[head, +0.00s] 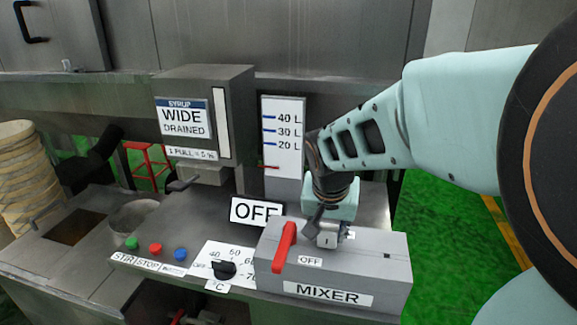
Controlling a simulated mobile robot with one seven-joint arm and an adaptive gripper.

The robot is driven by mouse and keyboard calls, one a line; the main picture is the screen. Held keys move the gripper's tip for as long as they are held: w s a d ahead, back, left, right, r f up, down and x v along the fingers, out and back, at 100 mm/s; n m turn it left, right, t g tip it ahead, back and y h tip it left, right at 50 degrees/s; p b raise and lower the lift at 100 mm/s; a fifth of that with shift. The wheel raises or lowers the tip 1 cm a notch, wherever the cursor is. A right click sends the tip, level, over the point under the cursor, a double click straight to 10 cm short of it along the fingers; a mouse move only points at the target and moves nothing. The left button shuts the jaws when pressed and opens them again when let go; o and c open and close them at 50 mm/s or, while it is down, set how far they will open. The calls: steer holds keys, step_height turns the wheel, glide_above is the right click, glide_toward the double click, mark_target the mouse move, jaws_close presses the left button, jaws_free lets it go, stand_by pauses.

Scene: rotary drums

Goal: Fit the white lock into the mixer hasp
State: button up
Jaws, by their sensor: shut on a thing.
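The grey mixer box (390,275) stands at the front right of the panel, with a MIXER label on its front. Its red lever (285,246) is tilted beside a small OFF label. My gripper (328,226) points down over the top of the box and is shut on the white lock (327,241). The lock's pale body shows just below the fingers, at the box's upper edge. The hasp is not clearly visible; the gripper and lock cover that area. I cannot tell whether the lock touches the hasp.
A syrup box (200,100) and a white level gauge (283,150) stand behind. A temperature dial (223,270) and coloured buttons (155,249) lie left of the mixer box. Stacked tan buckets (28,175) stand far left. Green floor shows at right.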

steer(key=shift+f+b, duration=0.3)
steer(key=shift+f, duration=0.1)
steer(key=o, duration=1.3)
